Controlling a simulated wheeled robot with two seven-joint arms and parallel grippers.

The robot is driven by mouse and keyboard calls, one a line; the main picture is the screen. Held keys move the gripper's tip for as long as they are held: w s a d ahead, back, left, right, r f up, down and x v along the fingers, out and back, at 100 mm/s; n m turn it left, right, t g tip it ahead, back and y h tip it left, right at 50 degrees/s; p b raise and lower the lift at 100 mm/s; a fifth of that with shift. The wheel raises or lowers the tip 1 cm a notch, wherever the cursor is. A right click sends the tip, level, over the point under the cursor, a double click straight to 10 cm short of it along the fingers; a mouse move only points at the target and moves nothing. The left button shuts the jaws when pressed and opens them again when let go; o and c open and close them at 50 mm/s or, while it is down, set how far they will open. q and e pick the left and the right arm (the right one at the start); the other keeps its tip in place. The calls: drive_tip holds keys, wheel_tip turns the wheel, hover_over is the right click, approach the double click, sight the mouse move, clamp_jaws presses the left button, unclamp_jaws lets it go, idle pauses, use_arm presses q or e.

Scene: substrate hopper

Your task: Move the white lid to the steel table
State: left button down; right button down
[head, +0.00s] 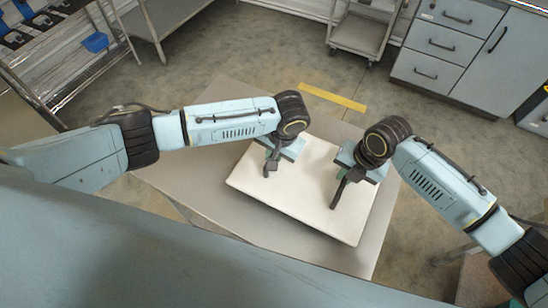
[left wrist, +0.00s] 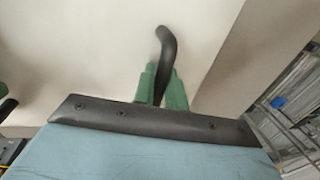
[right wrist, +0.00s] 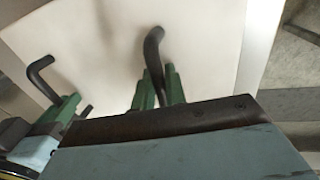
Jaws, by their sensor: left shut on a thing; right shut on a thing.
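The white lid (head: 300,195) is a flat square panel with two dark bent handles. My left gripper (head: 272,160) is shut on one handle, which shows between green fingers in the left wrist view (left wrist: 167,50). My right gripper (head: 343,182) is shut on the other handle, which shows in the right wrist view (right wrist: 153,48). The lid is over a plain grey-brown flat surface (head: 185,180), which looks like a table top. I cannot tell whether the lid touches it. Part of the lid is hidden by my grippers.
A yellow floor stripe (head: 332,96) lies beyond the flat surface. Grey drawer cabinets (head: 440,42) stand at the back right and a metal cart (head: 358,33) at the back. A rack with a blue bin (head: 95,42) is at the far left. Open floor lies between.

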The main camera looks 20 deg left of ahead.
use_arm(q)
drive_tip(key=shift+a+f, duration=0.15)
drive_tip(key=shift+f, duration=0.05)
use_arm(e)
drive_tip(key=shift+d+f, duration=0.15)
drive_tip(key=shift+f, duration=0.15)
